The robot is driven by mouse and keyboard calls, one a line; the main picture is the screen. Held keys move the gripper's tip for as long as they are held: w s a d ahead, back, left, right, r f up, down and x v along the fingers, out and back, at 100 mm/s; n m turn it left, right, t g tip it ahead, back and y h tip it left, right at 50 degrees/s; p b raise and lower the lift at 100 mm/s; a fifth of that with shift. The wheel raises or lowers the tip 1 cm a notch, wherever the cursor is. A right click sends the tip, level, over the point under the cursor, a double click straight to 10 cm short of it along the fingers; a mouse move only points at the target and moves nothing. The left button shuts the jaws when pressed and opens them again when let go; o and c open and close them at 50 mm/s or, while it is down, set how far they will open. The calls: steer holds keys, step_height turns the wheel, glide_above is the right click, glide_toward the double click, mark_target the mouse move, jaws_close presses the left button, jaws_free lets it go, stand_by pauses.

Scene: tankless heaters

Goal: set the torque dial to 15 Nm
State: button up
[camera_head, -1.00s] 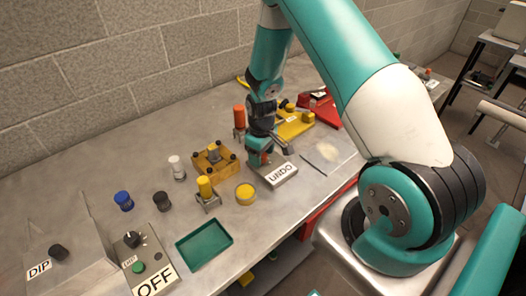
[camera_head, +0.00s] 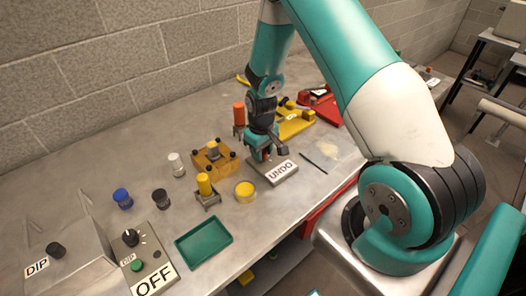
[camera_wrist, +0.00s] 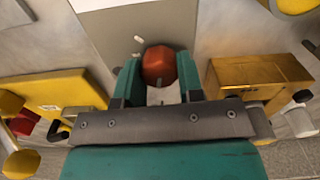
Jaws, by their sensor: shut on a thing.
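My gripper (camera_head: 262,154) is over the grey box with the UNDO label (camera_head: 281,171). In the wrist view my gripper (camera_wrist: 160,82) has its teal fingers closed on both sides of an orange-red knob (camera_wrist: 160,62). The knob stands on a grey plate (camera_wrist: 122,30) with small white marks beside it. A black dial (camera_head: 131,237) with white ticks around it sits on the grey box with the OFF label (camera_head: 155,280), away from my gripper. No Nm figures are legible, so I cannot tell any setting.
A wooden block with black knobs (camera_head: 200,164), a yellow round piece (camera_head: 245,190) and an orange cylinder (camera_head: 239,114) stand near my gripper. A green tray (camera_head: 204,243) lies at the front. Blue (camera_head: 123,199) and black (camera_head: 160,199) knobs stand at left.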

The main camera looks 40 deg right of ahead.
steer(key=m+b, duration=0.1)
steer(key=m, duration=0.3)
steer(key=shift+d+m, duration=0.1)
steer(key=shift+m, duration=0.2)
steer(key=m+b, duration=0.1)
steer(key=m, duration=0.2)
steer(key=shift+m, duration=0.4)
steer(key=m+b, duration=0.1)
steer(key=m, duration=0.2)
steer(key=shift+m+b, duration=0.3)
steer(key=shift+m, duration=1.7)
steer(key=shift+r, duration=0.1)
steer(key=o, duration=0.9)
